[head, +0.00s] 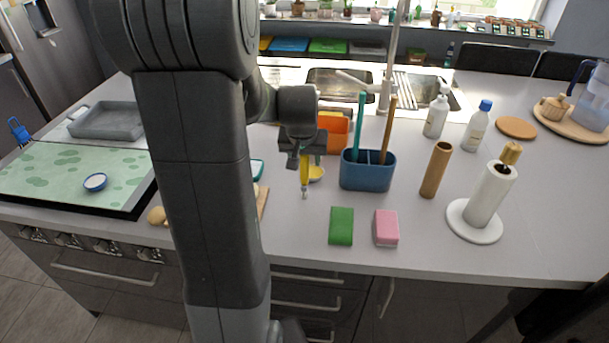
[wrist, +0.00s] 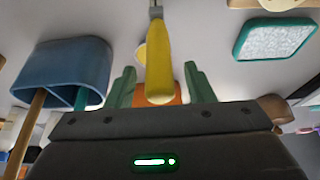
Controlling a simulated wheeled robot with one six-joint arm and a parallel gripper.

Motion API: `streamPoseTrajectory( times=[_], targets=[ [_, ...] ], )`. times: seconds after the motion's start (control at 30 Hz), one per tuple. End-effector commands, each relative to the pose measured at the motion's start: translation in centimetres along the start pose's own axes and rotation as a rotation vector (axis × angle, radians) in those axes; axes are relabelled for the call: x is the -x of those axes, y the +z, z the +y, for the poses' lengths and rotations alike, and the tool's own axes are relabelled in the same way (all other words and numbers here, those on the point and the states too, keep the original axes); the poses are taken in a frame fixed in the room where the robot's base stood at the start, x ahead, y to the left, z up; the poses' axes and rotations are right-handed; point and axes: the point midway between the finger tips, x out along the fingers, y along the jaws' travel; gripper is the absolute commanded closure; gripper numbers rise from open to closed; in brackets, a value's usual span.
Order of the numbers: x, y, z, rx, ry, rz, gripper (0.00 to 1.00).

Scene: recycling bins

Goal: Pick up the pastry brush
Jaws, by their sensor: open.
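The pastry brush has a yellow handle (head: 304,175) and a metal collar, and shows just below my gripper (head: 304,158) in the head view. In the wrist view the brush handle (wrist: 158,60) runs down between the two green fingers of my gripper (wrist: 161,85). The fingers are open, with a gap on each side of the handle. The collar is at the top edge of the wrist view, and the bristles are cut off there. I cannot tell how high the fingers are relative to the handle.
A blue caddy (head: 367,175) with two upright utensils stands close to the right of my gripper. An orange box (head: 338,135) and a small yellow bowl (head: 317,173) are close by. A green sponge (head: 341,226) and a pink sponge (head: 386,228) lie nearer the counter's front edge.

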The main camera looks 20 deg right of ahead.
Motion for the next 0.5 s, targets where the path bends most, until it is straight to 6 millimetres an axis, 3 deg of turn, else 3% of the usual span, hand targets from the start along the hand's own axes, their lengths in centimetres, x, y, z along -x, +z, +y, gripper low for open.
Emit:
streamPoseTrajectory(
  times=[0.1,0.33,0.5],
  targets=[
    [0.02,0.00,0.00,0.000,0.000,0.000,0.56],
    [0.04,0.00,0.00,0.000,0.000,0.000,1.00],
    [0.06,-0.01,-0.01,0.000,0.000,0.001,1.00]
  ],
)
